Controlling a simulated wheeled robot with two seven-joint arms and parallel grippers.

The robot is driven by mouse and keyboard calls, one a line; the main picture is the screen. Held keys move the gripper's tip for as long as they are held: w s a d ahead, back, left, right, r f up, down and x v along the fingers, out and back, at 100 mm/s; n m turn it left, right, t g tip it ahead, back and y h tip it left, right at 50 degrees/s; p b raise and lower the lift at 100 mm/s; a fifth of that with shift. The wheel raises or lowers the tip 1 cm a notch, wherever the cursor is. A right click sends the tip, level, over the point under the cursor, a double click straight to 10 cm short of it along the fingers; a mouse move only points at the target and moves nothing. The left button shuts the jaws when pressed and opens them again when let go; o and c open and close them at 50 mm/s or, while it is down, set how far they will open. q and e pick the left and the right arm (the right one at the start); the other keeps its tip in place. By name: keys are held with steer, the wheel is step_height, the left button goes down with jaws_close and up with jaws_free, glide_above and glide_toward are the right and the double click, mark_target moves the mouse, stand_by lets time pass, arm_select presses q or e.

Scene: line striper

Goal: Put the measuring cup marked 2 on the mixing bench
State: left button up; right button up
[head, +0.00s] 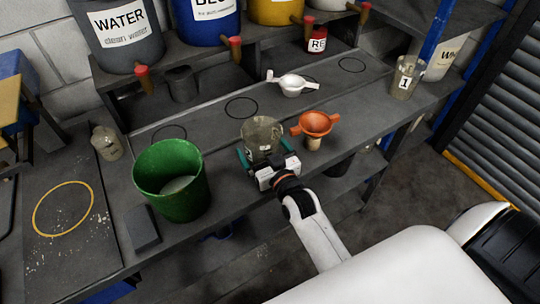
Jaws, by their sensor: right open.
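A clear measuring cup (262,134) stands upright on the grey bench (215,150), between the green bucket and the orange funnel; I cannot read a mark on it. My right gripper (264,155) is open, with its teal fingers on either side of this cup's lower part; I cannot tell whether they touch it. Another clear cup (405,82), marked 1, stands at the right end of the bench. A smaller, cloudy vessel (107,143) stands at the left; no mark on it is readable. My left gripper is not in view.
A green bucket (160,190) and an orange funnel (316,122) flank the gripper. A white strainer (292,86) and a red-labelled jar (317,40) are behind. Tapped buckets, one labelled WATER (118,35), line the shelf. A yellow ring (64,209) marks a clear surface at left.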

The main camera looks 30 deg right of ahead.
steer(key=s+b, duration=0.1)
steer(key=s, duration=1.1)
steer(key=shift+r+b, duration=0.25)
steer(key=shift+b, duration=0.15)
steer(key=shift+a, duration=0.1)
